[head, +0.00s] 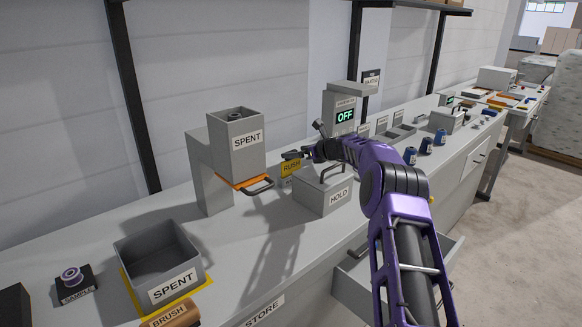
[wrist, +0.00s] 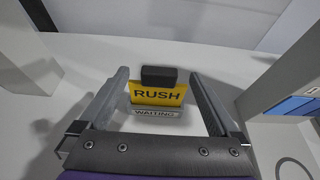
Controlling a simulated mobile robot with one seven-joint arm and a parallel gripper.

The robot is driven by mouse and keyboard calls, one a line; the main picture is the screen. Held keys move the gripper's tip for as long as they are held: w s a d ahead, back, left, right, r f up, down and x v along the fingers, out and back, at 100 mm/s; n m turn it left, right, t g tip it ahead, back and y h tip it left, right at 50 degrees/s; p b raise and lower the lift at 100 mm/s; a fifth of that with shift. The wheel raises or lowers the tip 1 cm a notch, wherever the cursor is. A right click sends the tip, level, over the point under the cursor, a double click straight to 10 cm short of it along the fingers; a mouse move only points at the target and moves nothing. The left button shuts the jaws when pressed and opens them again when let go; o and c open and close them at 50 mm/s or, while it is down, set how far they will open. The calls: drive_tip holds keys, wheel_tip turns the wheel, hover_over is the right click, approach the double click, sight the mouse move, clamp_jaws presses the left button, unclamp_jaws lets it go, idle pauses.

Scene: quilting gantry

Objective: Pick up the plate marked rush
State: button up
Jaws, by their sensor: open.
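The yellow plate marked RUSH (head: 291,167) stands upright on the bench, between the tall SPENT dispenser and the HOLD box. In the wrist view the same plate (wrist: 158,94) has a black block along its top edge and a white WAITING label below it. My gripper (wrist: 160,90) is open, with one finger on each side of the plate in that view. I cannot tell whether either finger touches it. In the head view my gripper (head: 297,155) is at the plate's top, partly covering it.
The HOLD box (head: 324,192) with a raised handle is close on the right. An OFF display unit (head: 345,110) stands behind. A SPENT bin (head: 160,255) is at front left. An open drawer is below.

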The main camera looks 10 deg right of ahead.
drive_tip(key=shift+w+a+f, duration=0.1)
drive_tip(key=shift+w+a, duration=0.2)
drive_tip(key=shift+w, duration=0.1)
clamp_jaws()
idle(0.4)
